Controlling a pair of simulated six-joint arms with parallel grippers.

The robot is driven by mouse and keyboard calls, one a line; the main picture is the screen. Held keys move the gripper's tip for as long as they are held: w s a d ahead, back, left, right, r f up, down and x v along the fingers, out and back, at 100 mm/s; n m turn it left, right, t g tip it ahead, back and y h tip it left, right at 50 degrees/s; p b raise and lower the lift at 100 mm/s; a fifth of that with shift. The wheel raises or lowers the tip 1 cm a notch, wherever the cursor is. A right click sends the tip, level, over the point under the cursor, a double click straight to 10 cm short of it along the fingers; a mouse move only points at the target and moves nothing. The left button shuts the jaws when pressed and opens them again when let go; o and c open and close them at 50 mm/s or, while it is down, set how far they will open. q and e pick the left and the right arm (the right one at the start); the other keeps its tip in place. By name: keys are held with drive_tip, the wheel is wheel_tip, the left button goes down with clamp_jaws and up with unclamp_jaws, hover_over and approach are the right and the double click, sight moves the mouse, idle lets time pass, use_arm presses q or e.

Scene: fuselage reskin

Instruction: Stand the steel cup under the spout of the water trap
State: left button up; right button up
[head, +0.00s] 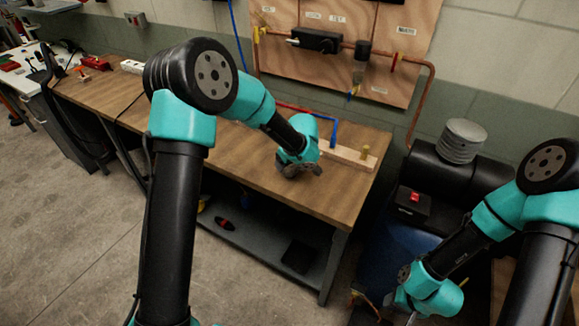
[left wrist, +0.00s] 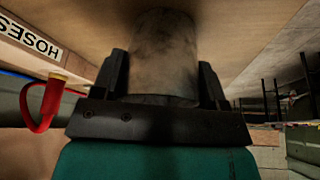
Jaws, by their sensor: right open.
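A grey, mottled cylinder, which I take for the steel cup (left wrist: 165,55), fills the middle of the left wrist view between the two black fingers of my left gripper (left wrist: 164,85). The fingers press close on its sides. In the head view my left gripper (head: 305,172) is low over the bench front, and the cup cannot be made out there. The water trap (head: 359,68) hangs from the copper pipe on the wooden wall panel, with its small spout (head: 352,94) below, up and right of my left gripper. My right gripper (head: 412,315) is open at the bottom edge, partly cut off.
A wooden block (head: 345,157) with hose fittings lies on the bench (head: 240,150), right of my left gripper. A black tank (head: 450,180) stands right of the bench. The bench's left part has free room.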

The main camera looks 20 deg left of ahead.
use_arm(q)
drive_tip(key=c, duration=0.6)
drive_tip(key=shift+o, duration=0.2)
drive_tip(key=shift+r, duration=1.4)
drive_tip(key=s+d+r, duration=0.1)
drive_tip(key=s+d, duration=0.1)
drive_tip(key=s, duration=0.5)
drive_tip(key=s+d+r, duration=0.1)
drive_tip(key=s+d, duration=0.1)
drive_tip(key=s, duration=0.6)
drive_tip(key=shift+s+d, duration=0.15)
drive_tip(key=shift+d, duration=0.1)
drive_tip(key=w+a+m+h, duration=0.1)
drive_tip(key=w+m, duration=0.1)
drive_tip(key=m, duration=0.1)
drive_tip(key=w+a+m+t+h, duration=0.1)
drive_tip(key=w+m, duration=0.1)
drive_tip(key=m, duration=0.1)
drive_tip(key=w+a+m+h, duration=0.1)
drive_tip(key=w+m, duration=0.1)
drive_tip(key=m, duration=0.1)
drive_tip(key=shift+a+f+t, duration=0.25)
drive_tip(key=shift+t, duration=0.15)
drive_tip(key=shift+w+a+r+m+h, duration=0.15)
drive_tip(key=shift+w+a+m+h, duration=0.35)
drive_tip(key=shift+w+a+m, duration=0.55)
drive_tip(key=shift+w+a+r+m+h, duration=0.25)
drive_tip(key=shift+w+m+h, duration=0.35)
drive_tip(key=shift+m, duration=0.85)
